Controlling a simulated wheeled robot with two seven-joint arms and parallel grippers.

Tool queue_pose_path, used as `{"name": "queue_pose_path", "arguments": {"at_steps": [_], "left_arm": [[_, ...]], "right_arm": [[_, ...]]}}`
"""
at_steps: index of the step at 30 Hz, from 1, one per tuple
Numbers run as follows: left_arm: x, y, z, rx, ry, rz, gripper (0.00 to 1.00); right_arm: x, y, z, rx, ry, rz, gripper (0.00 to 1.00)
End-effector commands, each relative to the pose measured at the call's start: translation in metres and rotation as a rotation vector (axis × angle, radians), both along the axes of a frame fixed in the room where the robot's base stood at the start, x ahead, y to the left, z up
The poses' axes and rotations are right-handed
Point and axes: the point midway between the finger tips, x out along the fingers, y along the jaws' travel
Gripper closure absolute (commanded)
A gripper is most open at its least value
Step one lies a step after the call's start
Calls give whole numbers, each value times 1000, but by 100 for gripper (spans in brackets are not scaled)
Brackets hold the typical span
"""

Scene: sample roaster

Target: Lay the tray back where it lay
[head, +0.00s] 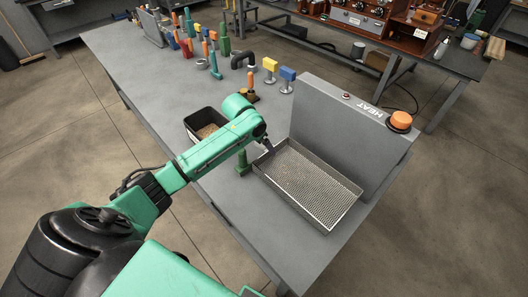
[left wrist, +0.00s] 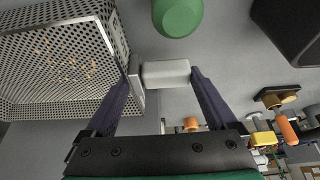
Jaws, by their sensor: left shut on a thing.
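The tray (head: 318,213) is a shallow perforated metal one beside the grey heater box (head: 340,125), at the right end of the table. It looks level; I cannot tell whether it rests on the table or hangs slightly above it. My left gripper (head: 269,149) is at its far left corner in the head view. In the left wrist view my left gripper (left wrist: 165,75) is shut on a pale grey block (left wrist: 166,74), which looks like the tray's handle. The perforated tray (left wrist: 60,65) fills the upper left there. A few tan specks show in it. My right gripper is out of view.
A green upright post (head: 243,163) stands close to the tray's left side. A black bin (head: 191,127) of brown grains is partly behind my arm. Blue (head: 287,74) and yellow (head: 270,65) topped pieces stand behind.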

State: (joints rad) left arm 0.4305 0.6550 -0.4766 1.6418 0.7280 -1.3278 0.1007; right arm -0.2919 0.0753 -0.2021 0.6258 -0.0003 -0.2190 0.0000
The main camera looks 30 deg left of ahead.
Motion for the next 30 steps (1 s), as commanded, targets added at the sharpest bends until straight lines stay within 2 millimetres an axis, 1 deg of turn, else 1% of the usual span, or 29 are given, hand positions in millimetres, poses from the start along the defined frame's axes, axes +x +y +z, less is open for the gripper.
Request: {"name": "queue_pose_path", "arguments": {"at_steps": [2,6,9,17,18,26,29,30], "left_arm": [[1,-1,-9,-3,-1,0,98],[0,-1,-36,-3,1,2,98],[1,-1,-50,-2,-2,1,98],[1,0,-52,-1,-3,0,98],[0,0,-53,0,-1,-1,0],[0,0,-51,0,-2,-1,0],[-3,1,-44,-1,-2,0,0],[-4,2,-39,0,-3,0,0]], "right_arm": [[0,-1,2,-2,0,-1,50],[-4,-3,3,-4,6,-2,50],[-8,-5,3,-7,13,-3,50],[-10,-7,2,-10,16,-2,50],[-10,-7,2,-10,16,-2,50],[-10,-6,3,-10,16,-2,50],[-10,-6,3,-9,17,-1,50],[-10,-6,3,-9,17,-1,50]]}}
